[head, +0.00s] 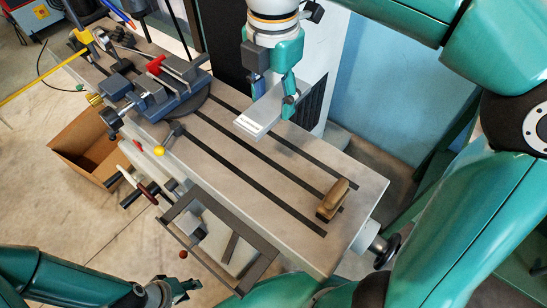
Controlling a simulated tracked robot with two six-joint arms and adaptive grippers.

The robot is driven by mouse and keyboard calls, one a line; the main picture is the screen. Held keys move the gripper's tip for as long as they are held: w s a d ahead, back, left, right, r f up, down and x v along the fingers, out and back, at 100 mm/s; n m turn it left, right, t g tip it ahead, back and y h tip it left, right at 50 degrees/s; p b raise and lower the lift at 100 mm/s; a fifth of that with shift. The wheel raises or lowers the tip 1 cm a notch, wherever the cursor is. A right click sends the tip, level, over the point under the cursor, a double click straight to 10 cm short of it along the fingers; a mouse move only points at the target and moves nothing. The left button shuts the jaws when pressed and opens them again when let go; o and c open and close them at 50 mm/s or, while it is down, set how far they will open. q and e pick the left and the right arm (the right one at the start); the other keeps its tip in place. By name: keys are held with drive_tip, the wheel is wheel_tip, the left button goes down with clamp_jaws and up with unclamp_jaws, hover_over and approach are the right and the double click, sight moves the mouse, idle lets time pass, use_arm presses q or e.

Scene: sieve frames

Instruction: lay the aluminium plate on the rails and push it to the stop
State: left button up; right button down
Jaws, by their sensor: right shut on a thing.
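A pale silver plate (258,114) is in my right gripper (287,93), which comes down from the top. The gripper is shut on the plate near its right end. The plate is over the far half of the slotted metal table; I cannot tell whether it touches it. A dark rectangular frame (264,264) with bars is at the table's near edge. I cannot tell whether its bars are the rails, and no stop is clearly recognisable. My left gripper (184,289) is low at the bottom left, apart from the plate; its jaw opening is unclear.
The slotted table (362,185) carries a blue-grey vise (150,99) with a red part at the left and a brown wooden-handled thing (333,200) at the right. Handwheels and levers stick out along the near edge. A cardboard box (72,152) stands on the floor. The table's middle is clear.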

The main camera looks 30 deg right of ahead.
sight(273, 165)
wheel_tip(273, 165, down, 18)
drive_tip(key=shift+r+b, duration=0.1)
drive_tip(key=shift+b, duration=0.7)
drive_tip(key=shift+f, duration=0.25)
drive_tip(key=shift+c, duration=2.2)
unclamp_jaws()
drive_tip(key=shift+r, duration=0.15)
wheel_tip(273, 165, up, 12)
drive_tip(key=p, duration=0.1)
